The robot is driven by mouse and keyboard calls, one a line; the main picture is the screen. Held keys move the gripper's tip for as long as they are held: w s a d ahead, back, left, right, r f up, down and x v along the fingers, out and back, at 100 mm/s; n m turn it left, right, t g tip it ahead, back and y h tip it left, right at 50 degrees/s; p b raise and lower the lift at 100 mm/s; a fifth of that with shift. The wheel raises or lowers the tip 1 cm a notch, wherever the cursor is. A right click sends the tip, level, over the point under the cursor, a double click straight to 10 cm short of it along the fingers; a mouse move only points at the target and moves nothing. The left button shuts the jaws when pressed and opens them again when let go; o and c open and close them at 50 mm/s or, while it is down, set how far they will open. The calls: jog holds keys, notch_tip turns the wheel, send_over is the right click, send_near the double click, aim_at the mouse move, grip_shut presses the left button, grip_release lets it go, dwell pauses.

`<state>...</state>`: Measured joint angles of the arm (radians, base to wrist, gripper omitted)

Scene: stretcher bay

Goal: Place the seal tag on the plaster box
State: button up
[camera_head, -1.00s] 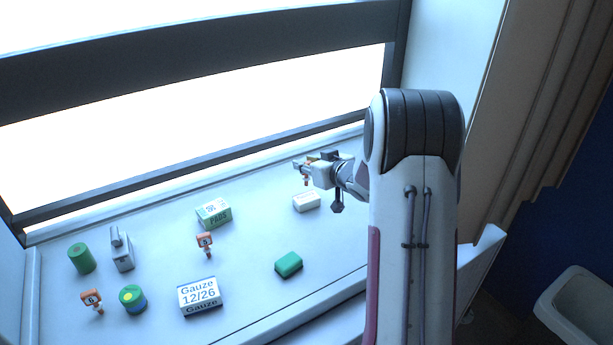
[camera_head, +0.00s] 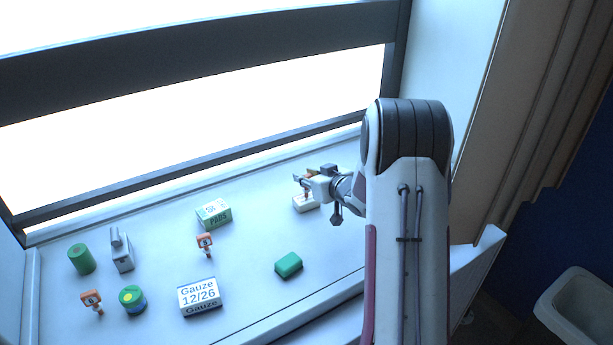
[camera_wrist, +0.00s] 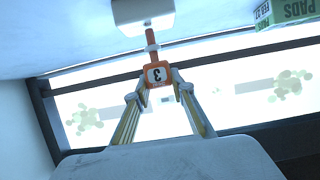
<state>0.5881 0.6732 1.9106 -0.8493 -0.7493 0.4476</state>
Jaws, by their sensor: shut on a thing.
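My gripper (camera_head: 303,181) is shut on an orange seal tag (camera_wrist: 158,76) with a white face marked 3. In the wrist view the tag sits between the two fingertips, and its stem points to a small white box (camera_wrist: 143,14), which looks like the plaster box. In the head view this white box (camera_head: 307,204) lies on the pale counter directly under my gripper. The tag's white foot appears at or very near the box's face; I cannot tell whether they touch. My gripper partly covers the tag and box in the head view.
A PADS box (camera_head: 214,213), an orange tag (camera_head: 205,241), a Gauze box (camera_head: 199,296) and a green block (camera_head: 288,264) stand left and in front. Green cylinders, a grey item (camera_head: 121,252) and another orange tag (camera_head: 91,300) are farther left. A window frame runs behind.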

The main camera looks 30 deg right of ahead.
jog(key=shift+f, duration=0.15)
jog(key=o, duration=0.8)
jog(key=shift+s+r, duration=0.1)
jog(key=shift+r, duration=0.1)
jog(key=shift+s+r, duration=0.25)
jog(key=shift+s, duration=0.3)
jog(key=v, duration=1)
jog(key=shift+s+r, duration=0.15)
jog(key=shift+s, duration=0.1)
